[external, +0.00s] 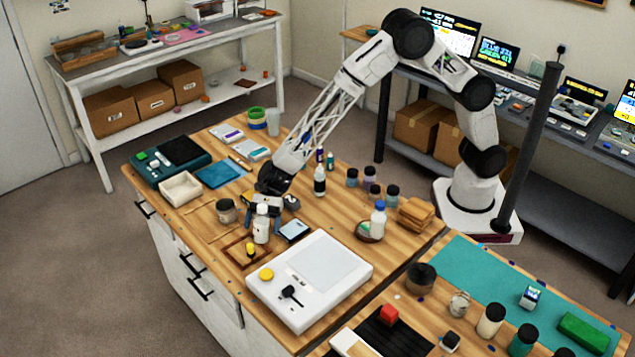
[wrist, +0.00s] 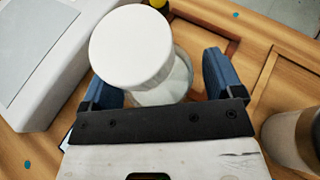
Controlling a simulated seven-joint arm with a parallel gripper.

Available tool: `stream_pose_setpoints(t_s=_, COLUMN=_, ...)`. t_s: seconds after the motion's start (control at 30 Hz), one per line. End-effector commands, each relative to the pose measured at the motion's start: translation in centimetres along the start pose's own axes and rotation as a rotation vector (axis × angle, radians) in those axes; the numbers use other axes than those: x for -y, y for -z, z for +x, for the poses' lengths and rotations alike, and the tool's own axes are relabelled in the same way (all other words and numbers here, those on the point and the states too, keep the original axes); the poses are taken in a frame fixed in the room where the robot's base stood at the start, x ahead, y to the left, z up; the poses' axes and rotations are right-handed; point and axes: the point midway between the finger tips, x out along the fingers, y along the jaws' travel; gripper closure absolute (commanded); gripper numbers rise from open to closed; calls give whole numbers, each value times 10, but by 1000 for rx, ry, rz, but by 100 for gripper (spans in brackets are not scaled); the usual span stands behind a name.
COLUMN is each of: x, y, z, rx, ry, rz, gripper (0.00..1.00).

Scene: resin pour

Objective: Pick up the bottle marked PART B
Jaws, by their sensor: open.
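A white bottle with a wide white cap (external: 262,227) stands upright on the wooden bench; its cap fills the middle of the wrist view (wrist: 130,45). No PART B marking is readable on it. My gripper (external: 264,213) is open and low over the bench, with its blue fingers on either side of this bottle. In the wrist view the gripper (wrist: 162,78) has a visible gap between the right finger and the bottle.
A jar (external: 226,212) stands just left of my gripper and shows at the wrist view's right edge (wrist: 292,140). A small yellow-capped bottle (external: 250,251) stands in front, by a wooden frame (external: 232,256). A large white device (external: 310,280) lies to the right front.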

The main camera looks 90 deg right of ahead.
Motion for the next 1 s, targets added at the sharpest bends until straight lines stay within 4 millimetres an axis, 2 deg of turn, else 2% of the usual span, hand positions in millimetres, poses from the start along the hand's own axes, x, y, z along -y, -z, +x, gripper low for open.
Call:
stream_pose_setpoints(t_s=0.2, x=0, y=0, z=0, rx=0, ry=0, rz=0, gripper=14)
stream_pose_setpoints(t_s=0.23, x=0, y=0, z=0, rx=0, ry=0, rz=0, gripper=17)
stream_pose_setpoints(t_s=0.6, x=0, y=0, z=0, rx=0, ry=0, rz=0, gripper=72)
stream_pose_setpoints(t_s=1.0, x=1, y=-7, z=-3, rx=1, ry=1, rz=0, gripper=72)
